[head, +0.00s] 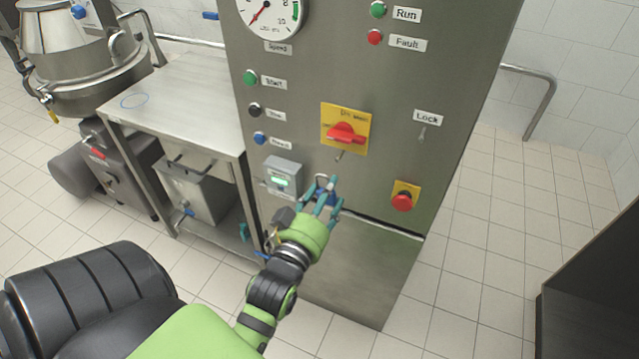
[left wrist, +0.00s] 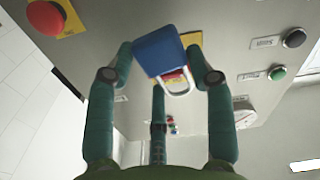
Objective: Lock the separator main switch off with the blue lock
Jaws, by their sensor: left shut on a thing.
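The main switch (head: 345,133) is a red rotary handle on a yellow plate on the steel cabinet front, with its handle lying roughly sideways. My left gripper (head: 323,193) is below the switch, in front of the panel, and is shut on the blue lock (head: 331,198). In the left wrist view, the blue lock (left wrist: 157,52) sits between the fingers (left wrist: 161,60), its pale metal shackle extending past the body toward the yellow and red switch, which is partly hidden behind it. In the head view the fingers hide much of the lock. My right gripper is not in view.
A bare hook under the "Lock" label (head: 427,117) is right of the switch. A red stop button (head: 402,201) on yellow sits lower right. A small box with a green display (head: 282,177) is left of my gripper. A steel table (head: 185,95) stands left.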

